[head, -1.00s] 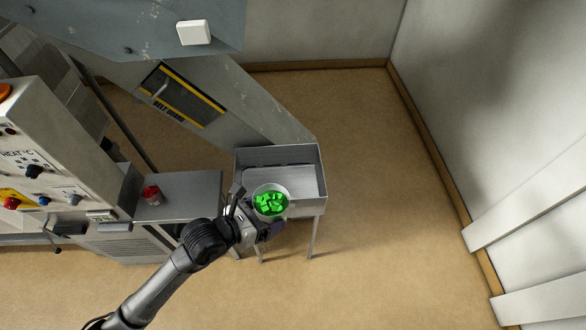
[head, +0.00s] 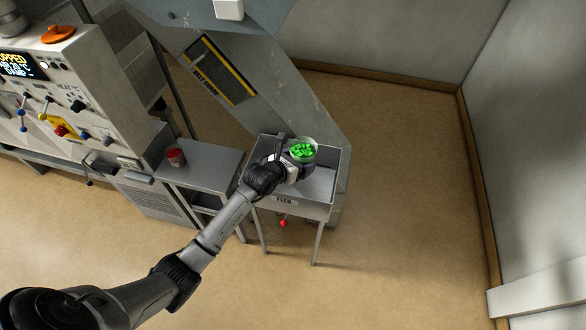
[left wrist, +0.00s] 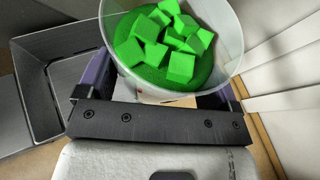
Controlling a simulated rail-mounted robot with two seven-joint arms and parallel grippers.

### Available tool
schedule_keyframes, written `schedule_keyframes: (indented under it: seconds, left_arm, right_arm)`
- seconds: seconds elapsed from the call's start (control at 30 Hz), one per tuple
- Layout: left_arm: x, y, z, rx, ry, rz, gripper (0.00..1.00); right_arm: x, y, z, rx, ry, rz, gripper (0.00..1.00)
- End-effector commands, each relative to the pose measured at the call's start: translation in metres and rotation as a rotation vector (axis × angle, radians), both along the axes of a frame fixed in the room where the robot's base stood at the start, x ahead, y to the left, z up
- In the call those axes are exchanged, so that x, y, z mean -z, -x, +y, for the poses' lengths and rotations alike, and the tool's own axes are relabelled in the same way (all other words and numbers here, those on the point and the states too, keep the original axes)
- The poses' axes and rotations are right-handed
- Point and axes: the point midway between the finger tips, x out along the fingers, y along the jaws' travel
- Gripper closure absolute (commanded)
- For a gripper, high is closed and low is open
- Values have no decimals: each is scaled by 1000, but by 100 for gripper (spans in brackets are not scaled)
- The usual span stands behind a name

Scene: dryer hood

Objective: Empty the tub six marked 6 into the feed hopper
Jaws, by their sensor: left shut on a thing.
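A pale, see-through tub (head: 315,147) holds bright green cubes, and green fine stuff shows under them in the left wrist view. My left gripper (head: 298,162) is shut on the tub, with a finger on each side of it in the left wrist view (left wrist: 160,92). The tub looks close to upright. No number on it can be read. In the head view it is over the back part of the grey feed hopper (head: 318,188), an open metal tray on legs labelled FEED. The bare hopper floor also shows in the left wrist view (left wrist: 62,85). My right gripper is out of view.
A grey side table (head: 210,160) left of the hopper carries a red container (head: 176,157). A control panel (head: 75,90) stands further left. A red knob (head: 283,223) hangs below the hopper front. A sloping grey housing (head: 255,85) rises behind. The floor to the right is clear.

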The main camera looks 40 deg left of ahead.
Motion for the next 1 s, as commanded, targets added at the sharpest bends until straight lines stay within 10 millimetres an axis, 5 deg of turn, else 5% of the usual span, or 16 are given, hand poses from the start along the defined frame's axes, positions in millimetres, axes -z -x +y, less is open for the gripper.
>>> schedule_keyframes:
  seconds: [0.2, 0.43, 0.7, 1.0]
  left_arm:
    - [56, -50, 38, -138, 7, 0, 48]
    - [113, -84, 49, -242, 6, -1, 48]
    - [169, -109, 24, -302, 2, -1, 48]
    - [198, -119, -13, -309, -1, -2, 48]
  right_arm:
    - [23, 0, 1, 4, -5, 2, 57]
    - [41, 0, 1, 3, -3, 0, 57]
    - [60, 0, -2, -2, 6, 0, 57]
    - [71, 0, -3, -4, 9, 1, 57]
